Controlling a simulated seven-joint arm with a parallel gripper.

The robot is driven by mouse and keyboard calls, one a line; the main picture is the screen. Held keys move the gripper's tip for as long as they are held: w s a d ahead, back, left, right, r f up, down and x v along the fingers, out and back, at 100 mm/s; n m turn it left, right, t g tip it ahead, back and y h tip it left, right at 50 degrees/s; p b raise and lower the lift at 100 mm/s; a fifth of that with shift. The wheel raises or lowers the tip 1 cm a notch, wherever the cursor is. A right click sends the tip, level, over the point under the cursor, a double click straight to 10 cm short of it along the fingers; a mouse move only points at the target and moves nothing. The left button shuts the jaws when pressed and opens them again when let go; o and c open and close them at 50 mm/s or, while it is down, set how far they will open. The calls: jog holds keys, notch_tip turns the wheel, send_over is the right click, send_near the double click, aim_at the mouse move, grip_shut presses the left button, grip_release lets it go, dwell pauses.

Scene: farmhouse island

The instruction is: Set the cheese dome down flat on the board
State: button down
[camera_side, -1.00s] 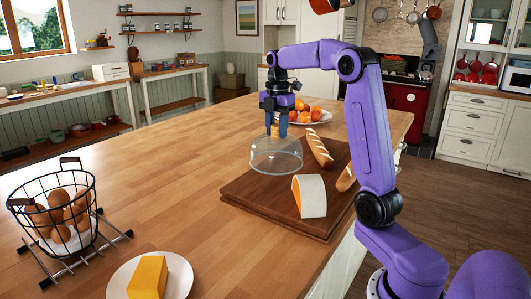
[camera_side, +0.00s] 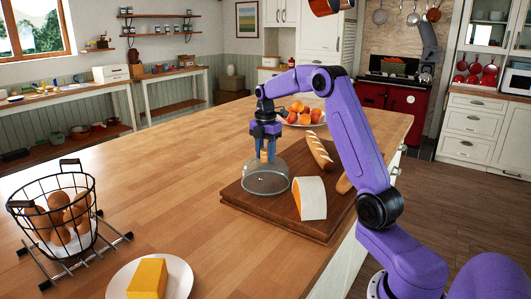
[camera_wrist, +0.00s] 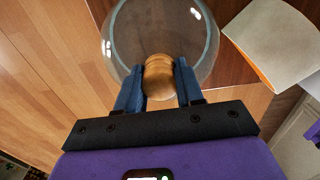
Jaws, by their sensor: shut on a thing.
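The cheese dome (camera_side: 265,181) is a clear glass bell with a round wooden knob. It is upright and looks level over the left part of the dark wooden board (camera_side: 240,203). I cannot tell whether its rim touches the board. My gripper (camera_side: 266,153) is above the dome, its fingers pointing down and shut on the knob. In the wrist view, the knob (camera_wrist: 158,76) sits between the two blue fingers, and the glass rim (camera_wrist: 107,45) reaches past the board's left edge in the picture.
A cheese wedge (camera_side: 309,198) stands close to the dome's right. A bread loaf (camera_side: 319,150) lies behind it on the board. A fruit plate (camera_side: 303,122) is farther back. An egg basket (camera_side: 58,215) and a yellow block on a plate (camera_side: 147,279) are left. The countertop between is clear.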

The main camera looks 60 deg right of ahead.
jog(key=shift+f, duration=0.1)
jog(key=c, duration=0.7)
grip_release()
